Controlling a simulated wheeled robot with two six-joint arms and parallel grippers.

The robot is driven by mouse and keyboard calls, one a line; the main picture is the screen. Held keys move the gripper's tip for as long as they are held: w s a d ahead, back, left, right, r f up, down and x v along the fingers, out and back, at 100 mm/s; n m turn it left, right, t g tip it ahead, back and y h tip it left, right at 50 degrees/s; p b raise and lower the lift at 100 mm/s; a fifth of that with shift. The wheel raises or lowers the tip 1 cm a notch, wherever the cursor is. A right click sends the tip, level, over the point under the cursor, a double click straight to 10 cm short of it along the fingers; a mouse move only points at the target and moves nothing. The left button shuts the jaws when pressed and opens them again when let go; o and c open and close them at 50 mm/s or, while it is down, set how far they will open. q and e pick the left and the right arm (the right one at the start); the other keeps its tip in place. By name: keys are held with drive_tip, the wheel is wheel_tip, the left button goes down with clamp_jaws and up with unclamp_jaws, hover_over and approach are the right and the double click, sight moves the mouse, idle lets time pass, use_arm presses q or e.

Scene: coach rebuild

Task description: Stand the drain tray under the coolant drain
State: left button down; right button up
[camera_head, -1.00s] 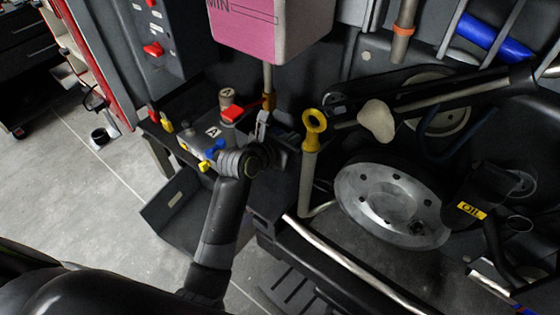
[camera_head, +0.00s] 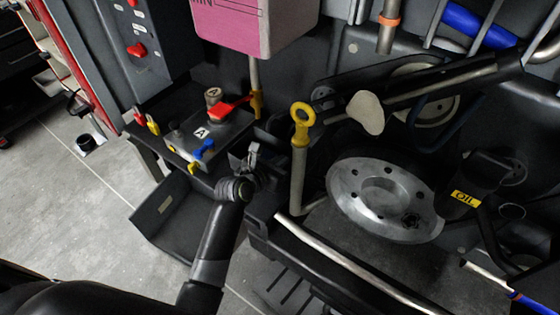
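A dark, open, shallow tray (camera_head: 143,219) with a small pale label on its wall sits at the lower left, below the valve block. I cannot tell for sure that it is the drain tray. The pink coolant tank (camera_head: 245,30) hangs at the top, with a pipe running down to a brass-coloured fitting and a red lever (camera_head: 232,108). My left gripper (camera_head: 253,154) is in front of the dark bay, below the red lever and right of the tray, apart from the tray. Its fingers are small and dark, so their opening is unclear. My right gripper is not in view.
A block with blue and yellow taps (camera_head: 204,148) stands left of my gripper. A yellow-ringed dipstick (camera_head: 300,113) rises close on its right. A large metal wheel (camera_head: 382,198) and a pale rail (camera_head: 345,262) lie further right. Grey floor (camera_head: 70,205) is open at left.

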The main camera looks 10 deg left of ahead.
use_arm(q)
drive_tip(key=c, duration=1.6)
unclamp_jaws()
drive_tip(key=shift+c, duration=0.2)
drive_tip(key=shift+r, duration=0.1)
drive_tip(key=p+v, duration=0.1)
drive_tip(key=v, duration=1.1)
